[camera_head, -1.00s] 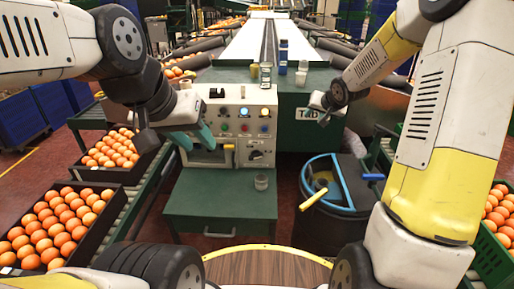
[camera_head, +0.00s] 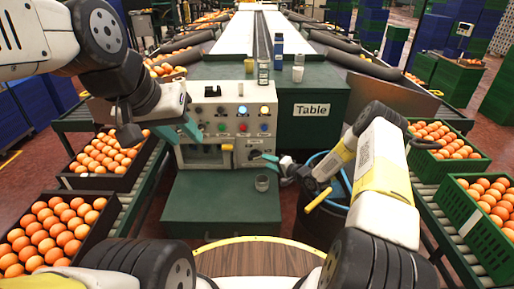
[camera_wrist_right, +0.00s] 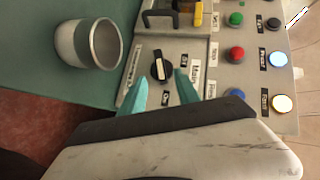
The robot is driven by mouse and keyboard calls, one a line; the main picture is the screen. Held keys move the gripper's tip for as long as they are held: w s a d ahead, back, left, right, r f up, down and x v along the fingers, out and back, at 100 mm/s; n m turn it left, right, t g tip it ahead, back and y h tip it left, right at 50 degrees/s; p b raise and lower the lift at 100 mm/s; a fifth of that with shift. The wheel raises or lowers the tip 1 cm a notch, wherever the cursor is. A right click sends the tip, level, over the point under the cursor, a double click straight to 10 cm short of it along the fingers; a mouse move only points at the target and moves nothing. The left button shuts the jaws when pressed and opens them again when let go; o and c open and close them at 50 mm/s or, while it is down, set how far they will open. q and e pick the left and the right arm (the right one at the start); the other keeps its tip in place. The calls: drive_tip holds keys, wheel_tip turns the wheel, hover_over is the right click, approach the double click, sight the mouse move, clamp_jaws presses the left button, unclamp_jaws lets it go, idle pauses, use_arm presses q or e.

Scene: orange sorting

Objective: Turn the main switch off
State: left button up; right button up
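The main switch is a black rotary knob (camera_wrist_right: 162,69) on the grey control panel (camera_head: 212,98). In the right wrist view it sits between labels, one of them at its lower side, and its white mark points to the picture's top. My right gripper (camera_wrist_right: 161,86) is open, its two teal fingers apart at either side of the knob's lower edge; I cannot tell whether they touch it. In the head view the right gripper (camera_head: 268,158) is at the panel's lower right. My left gripper (camera_head: 188,132) is at the panel's left side; its opening is unclear.
A metal cup (camera_head: 262,183) stands on the green ledge (camera_head: 215,205) below the switch. Coloured buttons and a yellow handle (camera_head: 227,148) are close by on the panel. A dark bin (camera_head: 318,220) stands beside the right arm. Orange crates line both sides.

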sight(257, 157)
drive_tip(key=x, duration=0.7)
clamp_jaws()
